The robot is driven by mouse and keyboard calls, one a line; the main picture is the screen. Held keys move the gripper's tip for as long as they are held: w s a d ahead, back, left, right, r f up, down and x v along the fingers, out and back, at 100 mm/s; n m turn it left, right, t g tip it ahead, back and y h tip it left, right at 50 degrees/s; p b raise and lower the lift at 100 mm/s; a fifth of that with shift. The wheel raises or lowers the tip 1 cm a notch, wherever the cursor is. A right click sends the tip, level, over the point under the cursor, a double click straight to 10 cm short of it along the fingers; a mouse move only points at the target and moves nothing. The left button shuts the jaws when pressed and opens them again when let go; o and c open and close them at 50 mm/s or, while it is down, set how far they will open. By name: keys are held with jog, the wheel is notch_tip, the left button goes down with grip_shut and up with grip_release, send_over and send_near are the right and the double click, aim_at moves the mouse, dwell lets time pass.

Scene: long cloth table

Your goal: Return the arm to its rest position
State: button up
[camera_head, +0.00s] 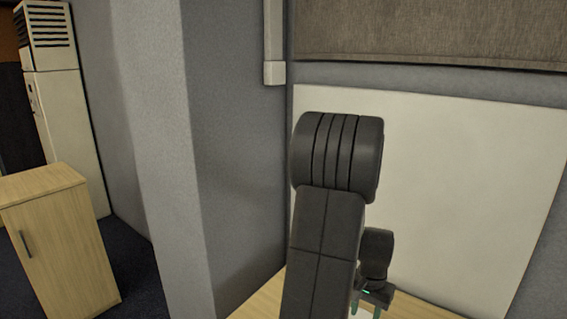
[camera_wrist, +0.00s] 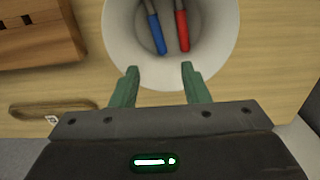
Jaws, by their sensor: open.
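My arm stands upright in the middle of the head view, its dark links covering part of the scene behind. My gripper (camera_head: 366,309) hangs low on the right side of the arm, and its green fingers are partly cut off by the frame's bottom edge. In the wrist view my gripper (camera_wrist: 159,70) is open, with two green fingers apart and nothing between them. The fingertips are at the near rim of a round white container (camera_wrist: 120,38) in the picture. I cannot tell whether they touch it.
A slotted wooden block (camera_wrist: 45,45) and a brown strip-like item (camera_wrist: 75,109) lie left on the wooden tabletop (camera_wrist: 275,60). A wooden cabinet (camera_head: 65,240) stands left; a grey pillar (camera_head: 165,130) is nearer.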

notch_tip(320, 180, down, 3)
jog(key=shift+f, duration=0.1)
jog(key=shift+r+p, duration=1.25)
jog(key=shift+r, duration=0.55)
jog(key=shift+f, duration=0.15)
